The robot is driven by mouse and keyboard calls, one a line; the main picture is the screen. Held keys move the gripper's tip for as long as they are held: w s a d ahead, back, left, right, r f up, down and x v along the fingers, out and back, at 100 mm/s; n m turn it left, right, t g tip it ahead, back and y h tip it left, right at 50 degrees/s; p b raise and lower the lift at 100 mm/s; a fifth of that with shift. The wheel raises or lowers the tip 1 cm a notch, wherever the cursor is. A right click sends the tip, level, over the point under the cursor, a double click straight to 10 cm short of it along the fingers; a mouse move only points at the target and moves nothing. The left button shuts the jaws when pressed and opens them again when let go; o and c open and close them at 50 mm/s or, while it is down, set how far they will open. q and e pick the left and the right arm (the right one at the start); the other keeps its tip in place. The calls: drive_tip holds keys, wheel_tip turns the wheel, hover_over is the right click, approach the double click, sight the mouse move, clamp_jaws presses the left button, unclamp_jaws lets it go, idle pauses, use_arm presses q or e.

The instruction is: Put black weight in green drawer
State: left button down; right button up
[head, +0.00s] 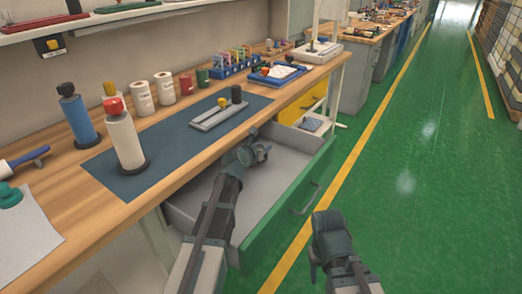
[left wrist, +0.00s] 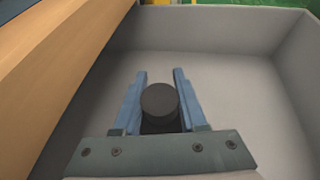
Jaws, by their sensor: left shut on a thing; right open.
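The green drawer (head: 290,212) is pulled open under the workbench; its grey inside looks empty apart from my gripper. My left gripper (head: 256,153) is over the drawer's opening. In the left wrist view, my left gripper (left wrist: 158,98) is shut on a black weight (left wrist: 160,99), a dark round cylinder seen from above, with the drawer's grey floor (left wrist: 225,80) behind it. I cannot tell its exact height above the floor. My right gripper (head: 331,222) is open and empty, outside the drawer over the green floor.
The wooden bench edge (head: 140,207) runs along the drawer's left side. A blue mat (head: 165,160), a white bottle (head: 122,140), a blue bottle (head: 77,118) and a grey holder (head: 218,117) are on the bench. A yellow drawer (head: 300,105) lies beyond. The aisle at right is clear.

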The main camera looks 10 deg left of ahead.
use_arm(q)
drive_tip(key=shift+f+b, duration=0.5)
drive_tip(key=shift+f, duration=0.1)
drive_tip(key=shift+c, duration=2.3)
unclamp_jaws()
